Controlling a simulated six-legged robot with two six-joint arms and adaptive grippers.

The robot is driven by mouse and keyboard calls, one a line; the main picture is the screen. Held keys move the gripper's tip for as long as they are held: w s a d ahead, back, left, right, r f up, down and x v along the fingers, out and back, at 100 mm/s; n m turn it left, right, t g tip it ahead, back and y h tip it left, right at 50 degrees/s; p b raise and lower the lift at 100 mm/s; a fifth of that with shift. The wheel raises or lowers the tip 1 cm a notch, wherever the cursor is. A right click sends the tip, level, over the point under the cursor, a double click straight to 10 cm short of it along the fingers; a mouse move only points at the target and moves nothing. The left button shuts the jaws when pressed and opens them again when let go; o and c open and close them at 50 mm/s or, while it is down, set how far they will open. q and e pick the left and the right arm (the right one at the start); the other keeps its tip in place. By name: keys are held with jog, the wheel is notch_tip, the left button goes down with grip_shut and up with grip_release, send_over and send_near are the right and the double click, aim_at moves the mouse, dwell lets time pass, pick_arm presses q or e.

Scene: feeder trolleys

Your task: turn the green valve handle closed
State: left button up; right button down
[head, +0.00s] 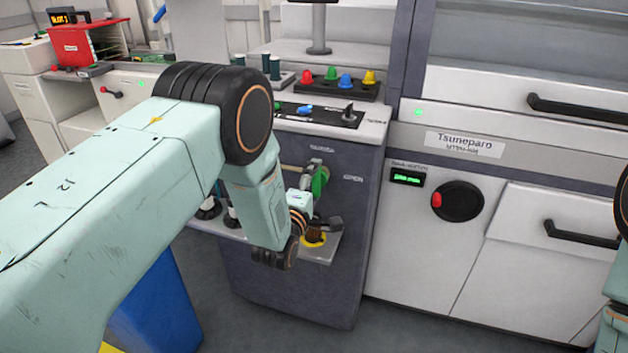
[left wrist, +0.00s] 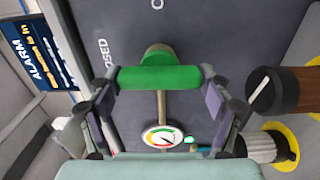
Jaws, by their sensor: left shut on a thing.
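The green valve handle (head: 319,180) is on the dark front panel of the cabinet, left of the word OPEN. In the left wrist view the green handle (left wrist: 158,78) lies across the picture between the two fingers, its round green hub just behind it. My left gripper (head: 314,176) is shut on the handle; in the left wrist view the gripper (left wrist: 159,82) has one finger at each end of the bar. The label CLOSED (left wrist: 105,60) is partly visible left of the handle. My right gripper is out of view.
A small shelf (head: 322,252) below the valve holds a brown-handled item and yellow rings. A round gauge (left wrist: 159,138) is near the handle. Coloured knobs (head: 345,80) stand above. A white machine (head: 420,255) is at right, a blue bin (head: 160,310) below my arm.

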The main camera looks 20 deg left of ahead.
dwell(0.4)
pick_arm(q)
jog(key=o, duration=1.1)
jog(key=shift+s, duration=0.15)
jog(key=s, duration=1.1)
jog(key=shift+s+a, duration=0.2)
jog(key=shift+s, duration=0.2)
jog(key=shift+w, duration=0.15)
jog(key=w, duration=1.1)
jog(key=shift+w+d, duration=0.2)
jog(key=shift+w, duration=0.2)
